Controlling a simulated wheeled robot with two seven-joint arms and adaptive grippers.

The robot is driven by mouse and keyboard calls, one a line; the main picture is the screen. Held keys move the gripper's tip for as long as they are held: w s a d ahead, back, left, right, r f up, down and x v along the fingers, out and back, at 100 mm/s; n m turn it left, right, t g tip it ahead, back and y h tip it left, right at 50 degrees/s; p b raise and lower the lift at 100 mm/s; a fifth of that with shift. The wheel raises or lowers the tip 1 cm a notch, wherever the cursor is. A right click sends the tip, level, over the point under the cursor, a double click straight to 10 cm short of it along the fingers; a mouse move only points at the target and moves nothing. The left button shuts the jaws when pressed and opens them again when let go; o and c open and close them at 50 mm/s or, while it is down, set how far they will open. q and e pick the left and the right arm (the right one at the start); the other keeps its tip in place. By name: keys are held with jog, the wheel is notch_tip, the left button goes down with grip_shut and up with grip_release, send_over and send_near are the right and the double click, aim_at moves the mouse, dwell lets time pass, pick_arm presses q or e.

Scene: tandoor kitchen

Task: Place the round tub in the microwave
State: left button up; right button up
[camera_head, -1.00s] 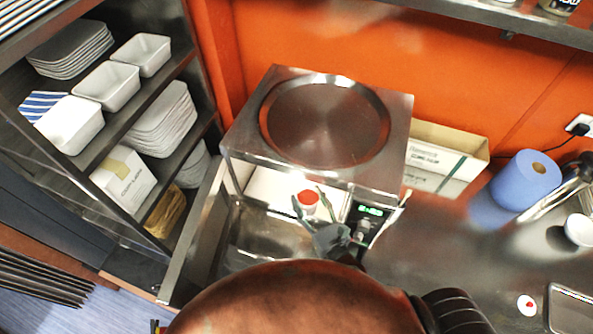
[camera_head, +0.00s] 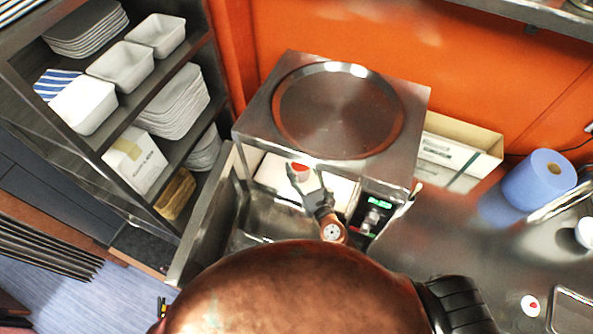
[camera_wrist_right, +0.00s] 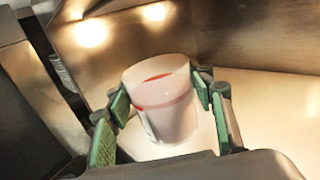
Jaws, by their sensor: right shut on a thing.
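The round tub (camera_head: 299,173) is whitish and translucent with red inside. It is at the mouth of the microwave (camera_head: 418,105), just under the top front edge, which partly hides it. My right gripper (camera_head: 308,180) is shut on the tub, its fingers on either side. In the right wrist view the tub (camera_wrist_right: 160,100) is roughly upright, slightly tilted in the picture, between the green finger pads, with bright steel walls around. I cannot tell whether it touches the microwave floor. The microwave door (camera_head: 203,222) stands open to the left. My left gripper is not in view.
A shelf (camera_head: 190,150) with white dishes stands left of the open door. A cardboard box (camera_head: 480,150) and a blue paper roll (camera_head: 540,180) are to the right. A green-lit control panel (camera_head: 372,215) is right of the microwave opening.

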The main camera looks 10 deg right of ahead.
aim_at(297, 165)
jog(key=w+f, duration=0.1)
jog(key=w+f+b, duration=0.1)
jog(key=f, duration=0.1)
jog(key=shift+w+a+f, duration=0.3)
jog(key=shift+w+a, duration=0.05)
jog(key=shift+w, duration=0.05)
jog(key=shift+w+f+b, duration=0.15)
jog(key=shift+f, duration=0.8)
jog(key=shift+w+f+b, duration=0.1)
jog(key=shift+f+b, duration=0.05)
jog(key=shift+f, duration=0.75)
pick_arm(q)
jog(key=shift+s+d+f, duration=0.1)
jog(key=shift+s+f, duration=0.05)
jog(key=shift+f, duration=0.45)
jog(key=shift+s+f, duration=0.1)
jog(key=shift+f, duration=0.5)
pick_arm(e)
jog(key=shift+a, duration=0.1)
jog(key=shift+f, duration=0.1)
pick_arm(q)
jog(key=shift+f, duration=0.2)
pick_arm(e)
jog(key=o, duration=1.4)
